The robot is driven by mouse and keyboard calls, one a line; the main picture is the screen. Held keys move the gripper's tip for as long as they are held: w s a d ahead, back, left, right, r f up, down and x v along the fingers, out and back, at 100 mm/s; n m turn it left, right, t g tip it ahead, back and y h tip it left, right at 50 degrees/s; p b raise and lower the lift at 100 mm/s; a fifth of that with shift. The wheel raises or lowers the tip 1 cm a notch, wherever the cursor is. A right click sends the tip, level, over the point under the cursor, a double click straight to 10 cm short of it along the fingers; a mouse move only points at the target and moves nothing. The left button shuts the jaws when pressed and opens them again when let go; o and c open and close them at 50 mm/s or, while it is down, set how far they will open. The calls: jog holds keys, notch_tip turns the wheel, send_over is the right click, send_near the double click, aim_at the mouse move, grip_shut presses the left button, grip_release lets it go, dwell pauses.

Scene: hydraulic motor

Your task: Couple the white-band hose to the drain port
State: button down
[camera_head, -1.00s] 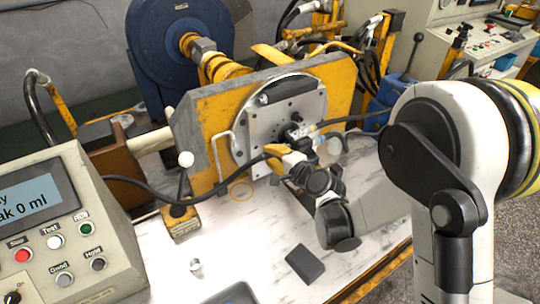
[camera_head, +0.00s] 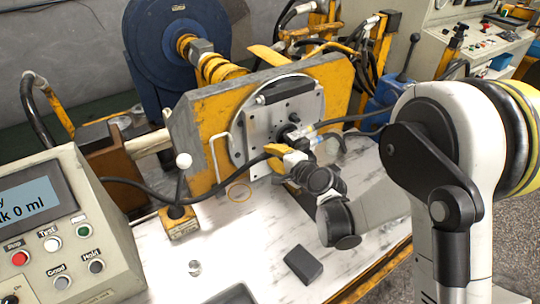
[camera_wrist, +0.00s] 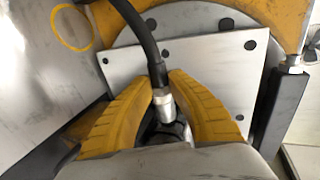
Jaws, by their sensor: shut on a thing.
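My gripper (camera_wrist: 163,88) has yellow ribbed fingers closed around the metal end fitting (camera_wrist: 163,105) of a black hose (camera_wrist: 137,28). The fitting looks pale and silvery; I cannot tell a white band for certain. In the head view my gripper (camera_head: 283,154) is in front of the grey motor plate (camera_head: 262,127), low on its face. The held hose (camera_head: 150,189) comes in from the left. A second hose (camera_head: 350,119) from the right ends in pale and blue-banded fittings (camera_head: 308,133) at the plate, just above my gripper. The drain port cannot be made out; my gripper and the fittings cover that area.
The plate sits on a yellow block (camera_head: 200,120) with a handle. A control box (camera_head: 75,225) reading 0 ml stands at left. The table's front is mostly clear.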

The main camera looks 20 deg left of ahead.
jog(key=shift+w+d, duration=0.1)
jog(key=shift+w, duration=0.05)
jog(key=c, duration=1.2)
grip_release()
jog(key=shift+v, duration=3.5)
jog(key=shift+d, duration=0.1)
jog(key=s+d+r+n+h, duration=0.2)
jog(key=s+d, duration=0.5)
jog(key=d, duration=0.4)
jog(key=s+d+r+n+g+h, duration=0.1)
jog(key=s+d+r+n+h, duration=0.2)
jog(key=s+d, duration=0.4)
jog(key=s+d+r+n+g+h, duration=0.1)
jog(key=s+d+r+h, duration=0.3)
jog(key=d, duration=1.1)
jog(key=shift+s+d+n+h, duration=0.15)
jog(key=shift+s+n+h, duration=0.3)
jog(key=shift+s, duration=0.25)
jog(key=shift+s+d+n+h, duration=0.1)
jog(key=shift+s+n+h, duration=0.35)
jog(key=shift+s, duration=0.25)
